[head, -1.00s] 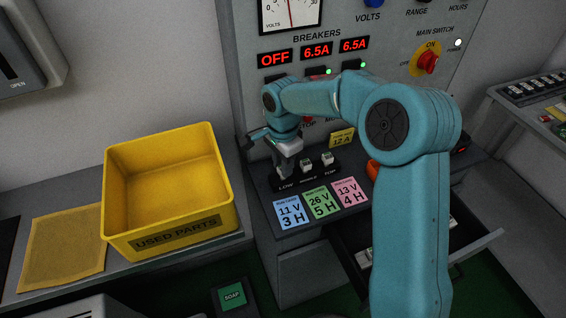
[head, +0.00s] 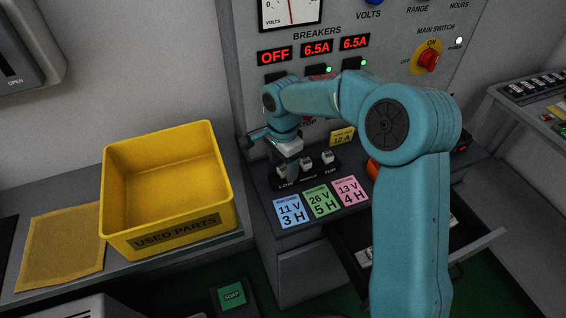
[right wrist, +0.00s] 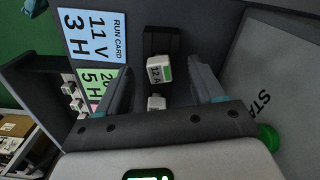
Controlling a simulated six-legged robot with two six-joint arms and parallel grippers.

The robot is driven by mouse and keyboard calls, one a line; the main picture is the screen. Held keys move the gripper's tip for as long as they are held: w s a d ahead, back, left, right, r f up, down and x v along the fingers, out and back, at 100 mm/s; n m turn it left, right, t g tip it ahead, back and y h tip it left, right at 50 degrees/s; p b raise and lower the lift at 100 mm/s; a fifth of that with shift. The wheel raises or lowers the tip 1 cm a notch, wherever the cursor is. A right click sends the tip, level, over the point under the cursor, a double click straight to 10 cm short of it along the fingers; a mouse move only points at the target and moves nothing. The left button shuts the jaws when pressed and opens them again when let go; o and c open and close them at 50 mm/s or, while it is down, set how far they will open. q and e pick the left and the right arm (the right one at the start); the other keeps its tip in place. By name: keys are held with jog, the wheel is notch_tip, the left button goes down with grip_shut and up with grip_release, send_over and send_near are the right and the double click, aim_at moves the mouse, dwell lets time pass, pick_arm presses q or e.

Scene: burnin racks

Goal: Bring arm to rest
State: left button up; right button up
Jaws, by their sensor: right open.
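My right arm (head: 408,220) reaches up from the bottom right in the head view and bends left toward the panel. Its gripper (head: 281,160) points down over the left end of a row of small white plugs on a dark block; a plug (head: 306,166) in the middle shows clear. In the right wrist view the gripper (right wrist: 162,88) is open, its two fingers apart. A white plug marked 12 A (right wrist: 160,70) shows in the gap between them; whether they touch it cannot be told. My left gripper is not in view.
A yellow used parts bin (head: 170,235) stands on the left bench beside a tan mat (head: 60,250). Blue, green and pink run cards (head: 320,201) lie before the plugs. A drawer (head: 480,255) stands open at lower right. The panel (head: 390,45) rises behind, with a red main switch (head: 428,60).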

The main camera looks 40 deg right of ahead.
jog(key=shift+o, duration=0.2)
jog(key=shift+r, duration=0.15)
jog(key=shift+r+p, duration=2)
jog(key=shift+r, duration=0.65)
jog(key=shift+s, duration=0.15)
